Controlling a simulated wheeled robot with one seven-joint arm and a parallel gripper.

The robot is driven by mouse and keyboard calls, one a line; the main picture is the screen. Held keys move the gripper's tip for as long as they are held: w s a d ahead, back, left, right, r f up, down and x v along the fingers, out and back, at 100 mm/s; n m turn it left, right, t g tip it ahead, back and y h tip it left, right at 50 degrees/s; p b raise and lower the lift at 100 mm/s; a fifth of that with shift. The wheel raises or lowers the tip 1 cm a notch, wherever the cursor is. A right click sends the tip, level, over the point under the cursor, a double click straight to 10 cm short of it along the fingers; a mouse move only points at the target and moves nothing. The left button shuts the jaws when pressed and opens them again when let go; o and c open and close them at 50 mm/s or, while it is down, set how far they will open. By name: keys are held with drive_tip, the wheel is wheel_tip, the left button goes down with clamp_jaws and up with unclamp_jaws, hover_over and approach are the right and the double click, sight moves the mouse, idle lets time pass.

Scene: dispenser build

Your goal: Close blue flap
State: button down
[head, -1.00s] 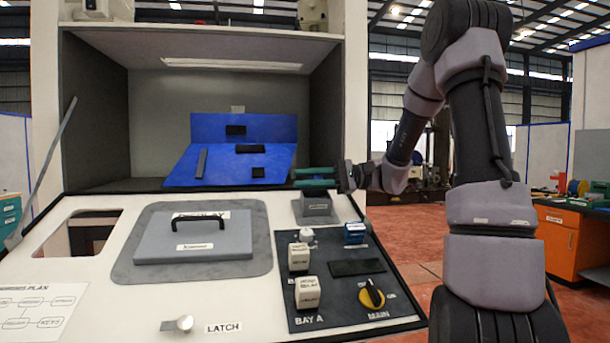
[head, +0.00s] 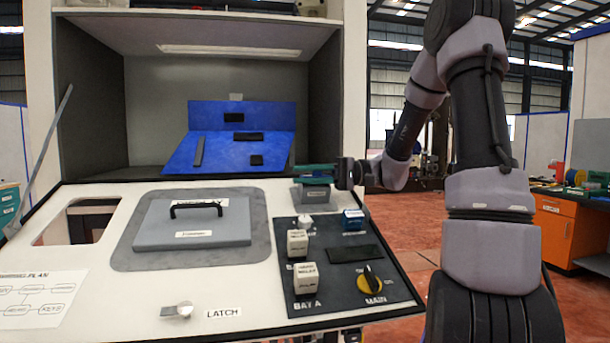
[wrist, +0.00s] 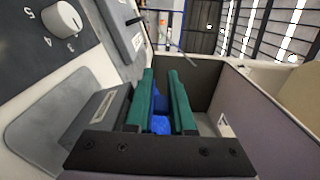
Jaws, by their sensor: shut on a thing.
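The blue flap (head: 228,153) is a sloping blue panel in the open grey bay, in front of an upright blue back panel (head: 242,115). Dark strips and patches lie on it. My gripper (head: 305,171) is at the flap's front right corner in the head view, reaching in from the right. In the wrist view its two green fingers (wrist: 162,103) stand close together with a blue piece (wrist: 160,124) between them. The gripper is shut on the flap's edge; the exact contact is partly hidden by the fingers.
Below the bay, the sloping white console carries a grey lid (head: 195,224) with a black handle, a latch knob (head: 184,310), and a dark switch panel (head: 335,285). A small grey block (head: 312,194) sits just under my gripper. A dark bay wall (head: 326,110) stands right of the flap.

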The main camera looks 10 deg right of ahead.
drive_tip(key=c, duration=0.8)
unclamp_jaws()
drive_tip(key=shift+c, duration=0.2)
drive_tip(key=shift+r, duration=0.1)
